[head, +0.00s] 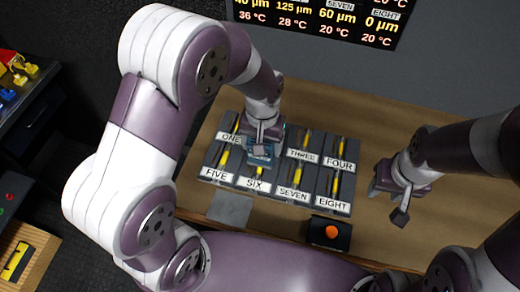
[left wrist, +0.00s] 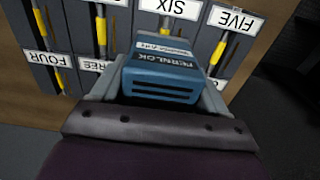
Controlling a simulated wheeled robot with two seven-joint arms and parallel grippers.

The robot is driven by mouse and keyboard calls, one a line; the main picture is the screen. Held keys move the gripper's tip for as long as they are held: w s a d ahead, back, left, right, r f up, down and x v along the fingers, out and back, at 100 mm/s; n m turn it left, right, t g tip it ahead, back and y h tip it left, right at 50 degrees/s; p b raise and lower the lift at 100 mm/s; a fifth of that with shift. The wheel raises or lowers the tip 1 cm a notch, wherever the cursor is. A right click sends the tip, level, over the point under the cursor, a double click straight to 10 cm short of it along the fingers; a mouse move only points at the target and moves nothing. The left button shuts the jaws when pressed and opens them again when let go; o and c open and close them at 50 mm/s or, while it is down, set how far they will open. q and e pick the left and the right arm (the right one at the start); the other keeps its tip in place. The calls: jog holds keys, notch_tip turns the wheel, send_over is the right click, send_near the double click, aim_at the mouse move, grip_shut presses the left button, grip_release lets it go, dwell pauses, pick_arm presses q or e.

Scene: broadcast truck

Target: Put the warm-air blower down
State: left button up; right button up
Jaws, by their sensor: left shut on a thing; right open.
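The warm-air blower (left wrist: 160,78) is a blue box with dark vent slots and a pale label. My left gripper (head: 262,148) is shut on it, with a finger on each side in the left wrist view. In the head view the blower (head: 260,158) shows only partly below the gripper, over the panel between labels ONE and THREE. I cannot tell whether it touches the panel. My right gripper (head: 398,190) is open and empty above the table, right of the panel.
The grey panel (head: 322,207) has labelled slots with yellow parts; label TWO is hidden. A grey square plate (head: 230,208) and a black box with an orange button (head: 331,232) lie in front. A display (head: 320,18) stands behind. Bare wooden table (head: 375,225) shows at right.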

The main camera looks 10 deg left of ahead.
pick_arm(q)
jog(key=shift+a+f, duration=0.3)
jog(key=f, duration=0.4)
jog(key=shift+w+p, duration=0.25)
jog(key=shift+p, duration=0.05)
jog(key=shift+s, duration=0.1)
jog(key=shift+s+f, duration=0.1)
jog(key=o, duration=1.5)
notch_tip(320, 180, up, 12)
jog(key=shift+b, duration=0.6)
jog(key=shift+t, duration=0.7)
jog(key=s+a, duration=0.2)
jog(key=s+a+f, duration=0.1)
jog(key=s+a, duration=0.1)
jog(key=s, duration=0.1)
jog(key=s+a+f, duration=0.1)
jog(key=s+a, duration=0.2)
jog(key=shift+s+f, duration=0.2)
